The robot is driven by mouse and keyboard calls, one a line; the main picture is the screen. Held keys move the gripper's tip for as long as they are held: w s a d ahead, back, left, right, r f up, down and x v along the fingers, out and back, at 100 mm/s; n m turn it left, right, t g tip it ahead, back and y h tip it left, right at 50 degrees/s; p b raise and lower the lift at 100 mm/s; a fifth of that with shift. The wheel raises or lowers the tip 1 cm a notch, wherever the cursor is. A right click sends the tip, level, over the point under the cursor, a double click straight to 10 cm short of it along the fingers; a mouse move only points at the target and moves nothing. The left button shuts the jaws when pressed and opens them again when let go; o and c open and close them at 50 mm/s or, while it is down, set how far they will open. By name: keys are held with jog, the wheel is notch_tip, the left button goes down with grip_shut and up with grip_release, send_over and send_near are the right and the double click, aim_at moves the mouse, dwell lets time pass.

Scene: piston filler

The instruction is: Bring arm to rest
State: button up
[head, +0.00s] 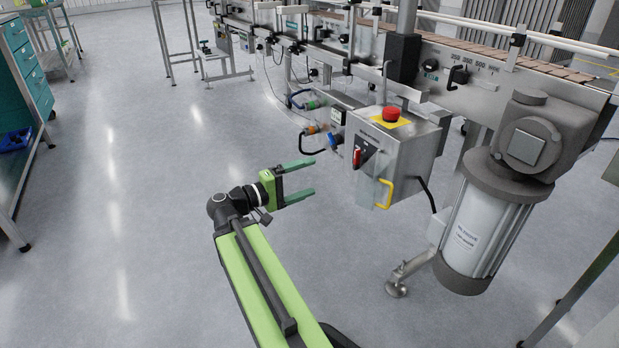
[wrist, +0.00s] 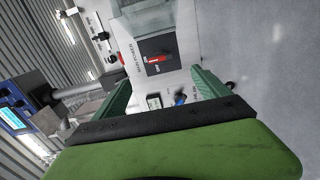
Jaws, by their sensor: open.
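My gripper (head: 311,178) is open and empty in the head view, its two green fingers pointing right at the machine's control box. It hangs over the floor, apart from the box. My green arm reaches up to it from the bottom of the picture. The grey control box (head: 412,150) carries a red emergency button (head: 391,114) on a yellow plate, a red-handled switch (head: 358,157) and a yellow handle (head: 384,194). In the wrist view my gripper (wrist: 159,85) spreads its fingers in front of the box, with the red switch (wrist: 158,59) seen between and beyond them.
A conveyor machine (head: 470,75) runs along the back and right. A grey motor with a white cylinder (head: 483,238) stands right of the box. A teal drawer cabinet (head: 22,75) is at far left. The floor (head: 120,190) left of my arm is clear.

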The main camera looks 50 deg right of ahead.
jog(key=w+a+r+n+t+y+p, duration=0.2)
jog(key=w+a+r+t+p, duration=0.2)
jog(key=w+a+r+p, duration=0.45)
jog(key=w+a+f+n+t+y+p, duration=0.1)
jog(key=a+f+y+p, duration=0.3)
jog(key=a, duration=0.7)
jog(key=w+a+f+y+p, duration=0.1)
jog(key=a+f+y+p, duration=0.35)
jog(key=a, duration=0.65)
jog(key=a+f+n+t+y+p, duration=0.1)
jog(key=a+f+y+p, duration=0.1)
jog(key=a+f+y, duration=0.6)
notch_tip(320, 180, up, 41)
jog(key=a+h+p, duration=0.1)
jog(key=a+p, duration=0.1)
jog(key=p, duration=3.5)
jog(key=shift+w+f, duration=0.15)
jog(key=shift+h, duration=0.25)
